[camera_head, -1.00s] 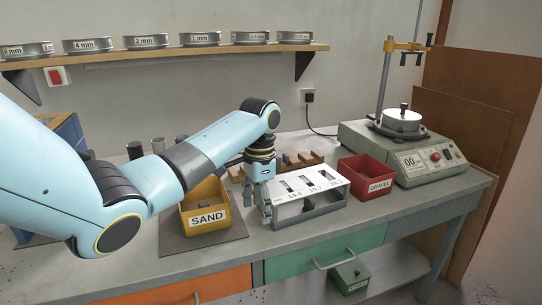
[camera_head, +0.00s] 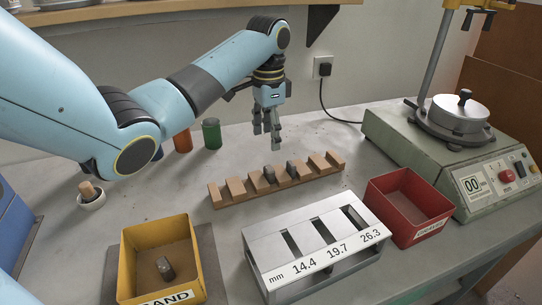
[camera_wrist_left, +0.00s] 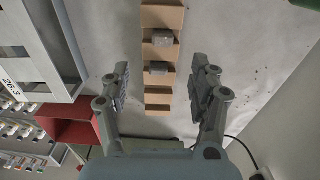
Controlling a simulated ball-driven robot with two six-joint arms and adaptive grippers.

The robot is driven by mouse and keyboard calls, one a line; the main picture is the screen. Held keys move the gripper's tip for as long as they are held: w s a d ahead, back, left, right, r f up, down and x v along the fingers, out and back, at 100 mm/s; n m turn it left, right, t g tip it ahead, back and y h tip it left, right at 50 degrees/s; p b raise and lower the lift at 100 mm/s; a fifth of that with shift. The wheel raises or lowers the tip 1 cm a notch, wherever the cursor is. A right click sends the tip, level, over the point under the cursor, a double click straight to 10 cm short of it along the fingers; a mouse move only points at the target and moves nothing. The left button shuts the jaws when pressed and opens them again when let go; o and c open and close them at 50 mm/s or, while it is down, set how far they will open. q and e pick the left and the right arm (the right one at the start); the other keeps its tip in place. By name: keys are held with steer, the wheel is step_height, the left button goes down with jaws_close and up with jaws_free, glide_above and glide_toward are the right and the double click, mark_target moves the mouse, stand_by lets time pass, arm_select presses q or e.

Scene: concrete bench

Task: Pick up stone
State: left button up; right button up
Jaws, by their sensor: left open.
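Two grey stones sit in the notches of a wooden rack (camera_head: 235,193) on the bench: one stone (camera_head: 269,174) near its middle and another stone (camera_head: 291,169) just to the right. My left gripper (camera_head: 271,140) is open and empty, pointing down above and behind the rack. Another stone (camera_head: 166,268) lies in the yellow SAND bin (camera_head: 128,262). My right gripper is out of view.
A white slotted gauge marked 14.4, 19.7 and 26.3 (camera_head: 262,248) stands in front of the rack. Right of it are a red bin (camera_head: 378,206) and a grey machine (camera_head: 400,145). A green cylinder (camera_head: 211,134) and small bowl (camera_head: 92,203) stand left.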

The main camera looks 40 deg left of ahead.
mark_target(271, 168)
arm_select(q)
step_height(271, 168, down, 5)
steer(key=shift+r, duration=0.2)
steer(key=shift+f, duration=0.3)
steer(key=f, duration=0.4)
steer(key=shift+w+a+f+b, duration=0.1)
steer(key=shift+w+f+b, duration=0.2)
steer(key=shift+w, duration=0.1)
steer(key=shift+f, duration=0.45)
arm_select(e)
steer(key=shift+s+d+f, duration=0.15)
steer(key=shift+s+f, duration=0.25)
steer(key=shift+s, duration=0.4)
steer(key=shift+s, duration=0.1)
arm_select(q)
steer(key=shift+c, duration=1)
steer(key=c, duration=1.1)
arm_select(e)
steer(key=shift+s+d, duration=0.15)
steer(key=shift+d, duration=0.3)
